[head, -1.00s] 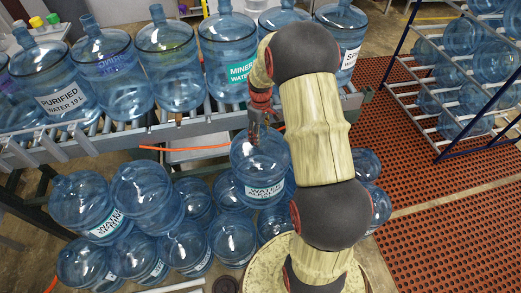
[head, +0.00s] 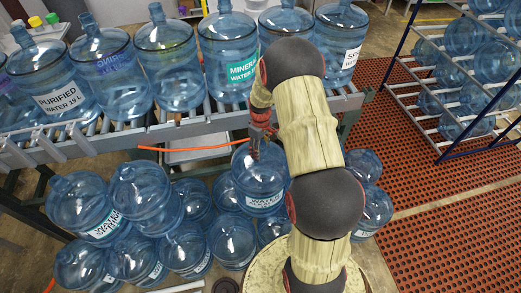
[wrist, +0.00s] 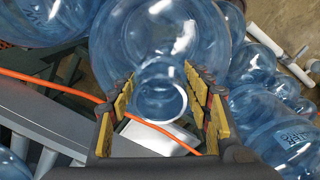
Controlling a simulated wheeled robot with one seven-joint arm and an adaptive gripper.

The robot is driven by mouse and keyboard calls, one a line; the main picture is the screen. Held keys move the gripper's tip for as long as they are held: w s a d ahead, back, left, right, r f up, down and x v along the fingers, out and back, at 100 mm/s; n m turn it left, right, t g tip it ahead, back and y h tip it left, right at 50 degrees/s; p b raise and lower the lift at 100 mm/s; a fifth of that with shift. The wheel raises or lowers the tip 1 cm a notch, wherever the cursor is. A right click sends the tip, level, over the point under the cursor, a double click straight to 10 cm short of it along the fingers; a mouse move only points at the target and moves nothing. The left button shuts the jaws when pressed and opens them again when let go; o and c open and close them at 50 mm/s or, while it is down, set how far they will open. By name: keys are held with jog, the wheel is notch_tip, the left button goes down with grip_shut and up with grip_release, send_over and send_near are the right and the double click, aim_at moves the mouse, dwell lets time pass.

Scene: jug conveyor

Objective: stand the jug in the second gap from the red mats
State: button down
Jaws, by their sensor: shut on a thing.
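A blue translucent jug (head: 258,182) with a white label hangs about upright in my gripper (head: 256,150), in front of the conveyor (head: 185,130). In the wrist view my gripper (wrist: 165,105) has its yellow-padded fingers on either side of the jug's neck (wrist: 158,92). A row of similar jugs stands on the conveyor, among them one with a green label (head: 240,70) and one at the right end (head: 341,45). Red mats (head: 440,225) cover the floor at the right. My arm hides part of the row, so the gaps there are unclear.
An orange hose (head: 190,148) runs along the conveyor's near side. A rack of jugs (head: 440,100) stands at the right on the mats.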

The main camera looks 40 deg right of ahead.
jog(key=shift+r, duration=0.1)
jog(key=c, duration=0.9)
grip_release()
